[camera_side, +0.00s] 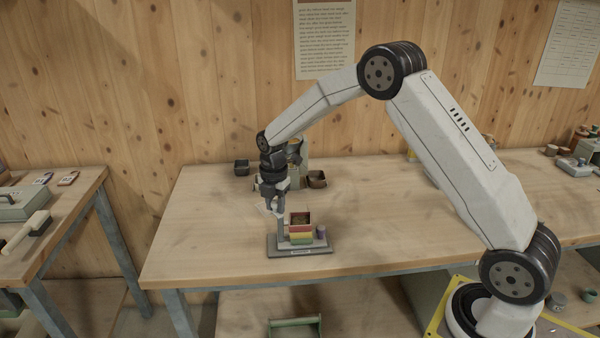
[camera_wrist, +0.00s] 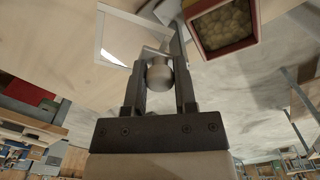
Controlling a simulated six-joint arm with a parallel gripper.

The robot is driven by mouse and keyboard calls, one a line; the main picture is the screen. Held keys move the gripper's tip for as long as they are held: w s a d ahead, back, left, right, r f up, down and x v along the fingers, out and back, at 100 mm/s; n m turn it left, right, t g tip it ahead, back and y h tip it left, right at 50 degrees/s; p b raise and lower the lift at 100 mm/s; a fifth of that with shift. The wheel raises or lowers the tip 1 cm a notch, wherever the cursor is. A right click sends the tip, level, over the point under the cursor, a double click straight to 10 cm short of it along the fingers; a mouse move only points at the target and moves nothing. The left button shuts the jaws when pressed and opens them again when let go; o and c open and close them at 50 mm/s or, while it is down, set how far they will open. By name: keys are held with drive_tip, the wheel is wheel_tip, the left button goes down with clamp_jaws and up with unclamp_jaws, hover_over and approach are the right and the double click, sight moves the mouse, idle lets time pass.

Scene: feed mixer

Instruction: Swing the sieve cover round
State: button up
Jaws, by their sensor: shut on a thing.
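The sieve cover (camera_wrist: 103,38) is a pale square frame with a light panel, left of the red box in the wrist view. It stands out to the side, clear of the box's open top. A round grey knob (camera_wrist: 158,78) sits between the fingers of my gripper (camera_wrist: 160,65), which is shut on it. In the side view my gripper (camera_side: 275,207) points down beside the mixer's post. The red box (camera_side: 300,218) tops a yellow and green stack on a dark base (camera_side: 290,251). In the wrist view the box (camera_wrist: 198,44) is open and holds pale round grains.
A small purple cup (camera_side: 321,232) stands right of the stack. Dark bins (camera_side: 317,179) and (camera_side: 241,167) another dark bin stand behind on the wooden bench (camera_side: 200,235). The bench's left and front areas are clear. A second table (camera_side: 75,195) with tools stands at left.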

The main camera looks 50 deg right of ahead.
drive_tip(key=shift+a+f, duration=0.1)
drive_tip(key=shift+a+n, duration=0.1)
drive_tip(key=shift+n, duration=0.8)
drive_tip(key=shift+a+n, duration=0.15)
drive_tip(key=shift+n, duration=0.75)
drive_tip(key=o, duration=1)
drive_tip(key=shift+r, duration=0.2)
drive_tip(key=shift+r, duration=2.9)
